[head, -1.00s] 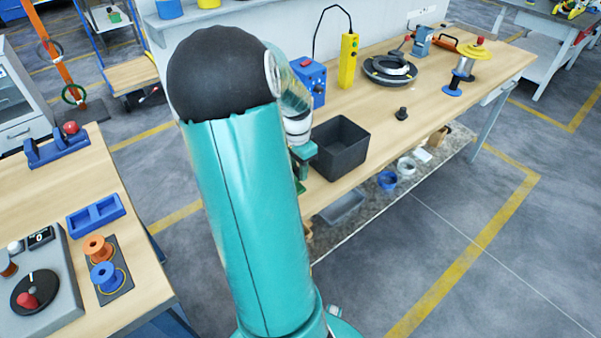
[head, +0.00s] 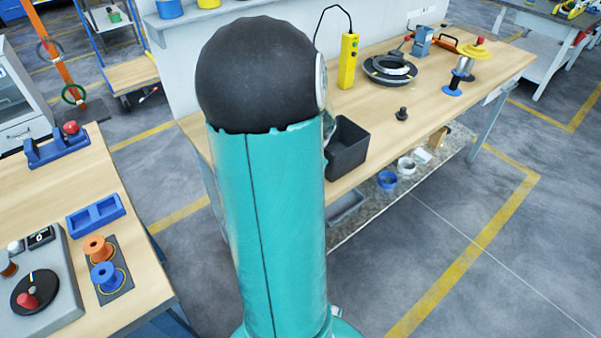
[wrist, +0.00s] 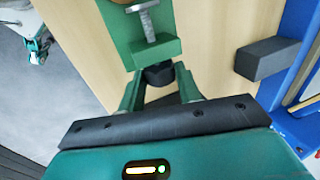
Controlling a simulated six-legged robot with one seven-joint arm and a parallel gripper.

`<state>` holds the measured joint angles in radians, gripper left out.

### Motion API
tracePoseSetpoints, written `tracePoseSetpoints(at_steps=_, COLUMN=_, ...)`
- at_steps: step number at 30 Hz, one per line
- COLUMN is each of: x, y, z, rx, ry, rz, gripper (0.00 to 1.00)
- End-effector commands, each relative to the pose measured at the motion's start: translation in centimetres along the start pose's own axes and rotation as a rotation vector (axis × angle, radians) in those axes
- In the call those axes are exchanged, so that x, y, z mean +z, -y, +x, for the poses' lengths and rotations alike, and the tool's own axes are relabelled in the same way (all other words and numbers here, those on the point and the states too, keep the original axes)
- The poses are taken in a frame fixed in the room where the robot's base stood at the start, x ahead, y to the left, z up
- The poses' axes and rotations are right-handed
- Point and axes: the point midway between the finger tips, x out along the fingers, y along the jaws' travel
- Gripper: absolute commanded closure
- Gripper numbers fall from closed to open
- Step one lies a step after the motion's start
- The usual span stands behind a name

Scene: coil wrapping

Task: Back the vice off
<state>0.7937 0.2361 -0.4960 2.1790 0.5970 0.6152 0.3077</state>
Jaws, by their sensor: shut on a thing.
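The green vice (wrist: 148,52) shows at the top centre of the wrist view, with a metal screw (wrist: 147,25) standing out of its body. A dark round knob (wrist: 158,74) sits against its near side. My gripper (wrist: 160,82) has its two green fingers on either side of this knob and is shut on it. The fingertips lie close to the vice body. In the head view, my own arm hides the vice and the gripper.
A black bin (head: 346,152) stands on the bench right of my arm, partly covered. A yellow control box (head: 348,62), a dark ring (head: 390,70) and a small black piece (head: 402,114) are farther along. A dark block (wrist: 266,59) is right of the vice.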

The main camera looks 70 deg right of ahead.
Motion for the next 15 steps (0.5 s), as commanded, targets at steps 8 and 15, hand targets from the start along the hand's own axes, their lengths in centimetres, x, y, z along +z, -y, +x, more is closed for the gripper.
tracePoseSetpoints(at_steps=8, x=0.16, y=-0.42, z=0.08, rx=-0.152, ry=0.006, rz=0.004, gripper=0.81)
tracePoseSetpoints(at_steps=15, x=0.21, y=-0.70, z=0.15, rx=-0.267, ry=0.007, rz=0.002, gripper=0.81)
